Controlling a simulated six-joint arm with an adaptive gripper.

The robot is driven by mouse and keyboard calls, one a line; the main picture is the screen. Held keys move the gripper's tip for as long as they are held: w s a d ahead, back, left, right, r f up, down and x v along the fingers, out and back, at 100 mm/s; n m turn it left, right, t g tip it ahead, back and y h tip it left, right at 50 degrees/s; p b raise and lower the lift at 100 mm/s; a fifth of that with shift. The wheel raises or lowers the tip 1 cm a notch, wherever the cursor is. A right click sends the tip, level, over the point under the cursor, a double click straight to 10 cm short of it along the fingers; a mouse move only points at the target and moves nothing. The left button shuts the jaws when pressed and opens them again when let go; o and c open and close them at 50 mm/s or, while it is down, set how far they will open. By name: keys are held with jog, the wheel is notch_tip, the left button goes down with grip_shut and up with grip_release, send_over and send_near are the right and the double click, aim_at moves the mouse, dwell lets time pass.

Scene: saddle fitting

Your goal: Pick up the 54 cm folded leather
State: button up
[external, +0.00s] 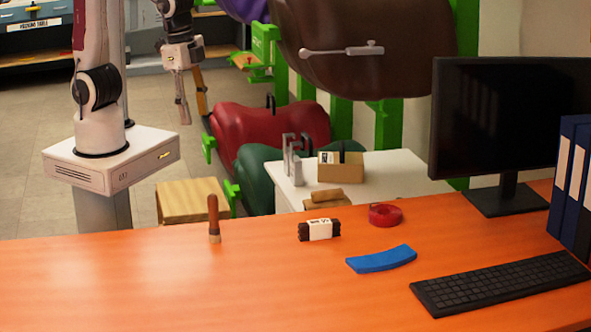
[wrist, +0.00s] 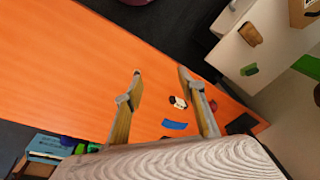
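No thing here is readably marked 54 cm, so I cannot tell which one is the folded leather. A dark bundle (external: 306,232) with a white label lies on the orange table (external: 110,285); the print is too small to read. It also shows in the wrist view as a small dark and white thing (wrist: 178,102) between the finger lines. A large brown rounded form (external: 370,45) is at the back, with a pale metal bar across it. My gripper (external: 193,118) hangs left of it, above the floor. In the wrist view my gripper (wrist: 159,71) is open and empty.
A brown-handled tool (external: 213,215) stands upright on the table. A red tape roll (external: 386,214), blue curved piece (external: 381,259), keyboard (external: 505,283), monitor (external: 505,120) and binders (external: 575,180) are to the right. A white side table (external: 385,173) holds a box. The table's left is clear.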

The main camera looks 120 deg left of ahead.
aim_at(323, 222)
jog(key=w+a+f+n, duration=0.1)
jog(key=w+f+n, duration=0.1)
jog(key=w+f, duration=0.4)
jog(key=w+a+f+n+y, duration=0.1)
jog(key=w+f+n, duration=0.1)
jog(key=w+f, duration=0.4)
jog(key=w+a+f+n+y, duration=0.1)
jog(key=w+f+n, duration=0.1)
jog(key=w+f, duration=0.5)
jog(key=shift+w+a, duration=0.2)
jog(key=shift+w, duration=1.35)
jog(key=shift+w+a, duration=0.2)
jog(key=shift+w, duration=1.35)
jog(key=shift+n+t, duration=0.7)
jog(key=shift+n, duration=0.2)
jog(key=w, duration=0.1)
jog(key=w+r, duration=0.2)
jog(key=w, duration=0.1)
jog(key=shift+w+n+y, duration=0.2)
jog(key=shift+n+y, duration=0.1)
jog(key=shift+n, duration=0.4)
jog(key=shift+x, duration=1.3)
jog(key=shift+s+f, duration=0.1)
jog(key=shift+f, duration=0.05)
